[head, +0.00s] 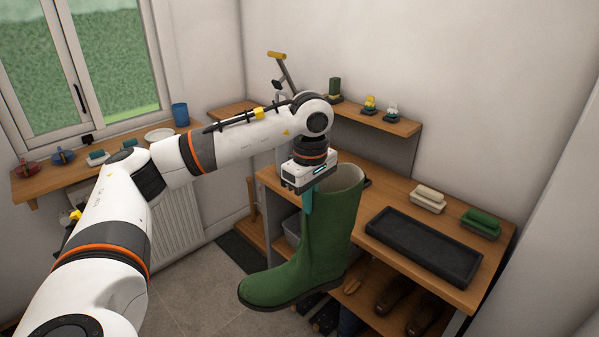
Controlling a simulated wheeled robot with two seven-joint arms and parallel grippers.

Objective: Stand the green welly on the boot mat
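The green welly (318,245) hangs upright in the air in front of the bench, its toe pointing left and its pale open top facing up. My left gripper (309,192) is at the left side of the boot's shaft near the top, with a teal finger outside the shaft; the other finger is hidden. It appears shut on the boot's upper edge. The black boot mat (424,246), a shallow rimmed tray, lies empty on the bench top to the right of the boot. My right gripper is not in view.
On the wooden bench (488,262), a cream brush (428,199) and a green brush (481,223) lie behind the mat. Brown shoes (392,296) stand on the shelf below. A wall shelf (385,122) with small items is above. A windowsill (50,180) holds more items at left.

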